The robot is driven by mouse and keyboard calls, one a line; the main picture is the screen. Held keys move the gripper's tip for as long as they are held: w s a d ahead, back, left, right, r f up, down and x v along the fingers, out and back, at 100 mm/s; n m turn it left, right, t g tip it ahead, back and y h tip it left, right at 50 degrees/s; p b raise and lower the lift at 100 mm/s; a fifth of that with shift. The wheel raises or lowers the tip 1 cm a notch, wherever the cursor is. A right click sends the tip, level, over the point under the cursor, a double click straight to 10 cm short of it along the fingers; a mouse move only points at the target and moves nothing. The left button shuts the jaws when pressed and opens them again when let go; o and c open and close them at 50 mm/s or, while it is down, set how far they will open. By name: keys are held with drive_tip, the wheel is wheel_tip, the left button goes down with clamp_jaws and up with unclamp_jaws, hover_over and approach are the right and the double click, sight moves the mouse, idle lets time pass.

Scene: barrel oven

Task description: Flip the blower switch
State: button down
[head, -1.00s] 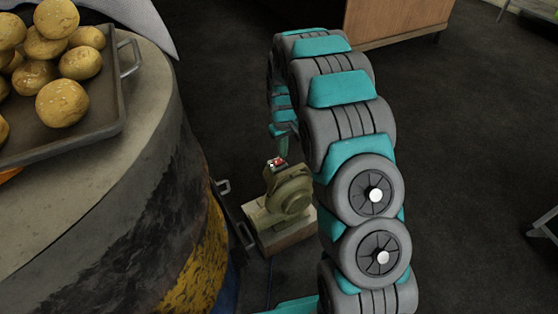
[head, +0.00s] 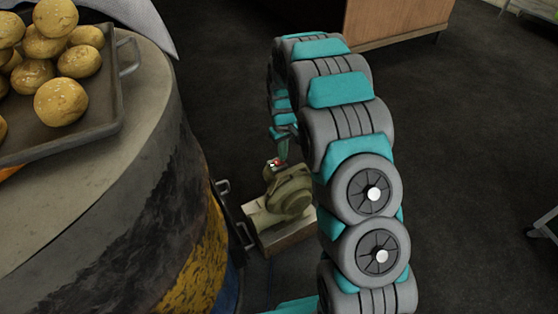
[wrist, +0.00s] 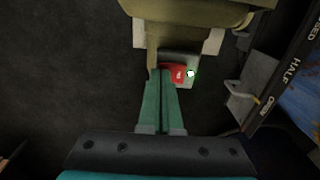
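The olive-green blower (head: 288,194) sits on a small block beside the barrel oven. Its red rocker switch (head: 275,162) is on top of the blower, partly covered by my fingers in the head view. In the wrist view the red switch (wrist: 178,73) is on a pale plate, with a glowing green light to its right. My gripper (head: 281,140) reaches down to the switch from above. In the wrist view the teal fingers (wrist: 163,74) are together with nothing between them, their tips right beside the switch's left side. I cannot tell whether they touch it.
The barrel oven (head: 190,250) stands close on the left, with a tray (head: 110,125) of buns on top. A lettered control plate (wrist: 285,75) is close on the right in the wrist view. A wooden cabinet (head: 395,20) stands behind.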

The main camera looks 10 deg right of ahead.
drive_tip(key=shift+r+p, duration=0.45)
drive_tip(key=shift+r, duration=3.05)
drive_tip(key=s+r+m, duration=0.1)
drive_tip(key=s+r, duration=0.6)
drive_tip(key=s, duration=0.3)
drive_tip(key=s+r+m, duration=0.1)
drive_tip(key=s+r, duration=0.6)
drive_tip(key=s, duration=0.4)
drive_tip(key=s+r+m+g, duration=0.1)
drive_tip(key=s+r, duration=0.2)
drive_tip(key=s, duration=1.9)
drive_tip(key=shift+s+m+g, duration=0.3)
drive_tip(key=shift+s+g, duration=0.05)
drive_tip(key=shift+g, duration=0.05)
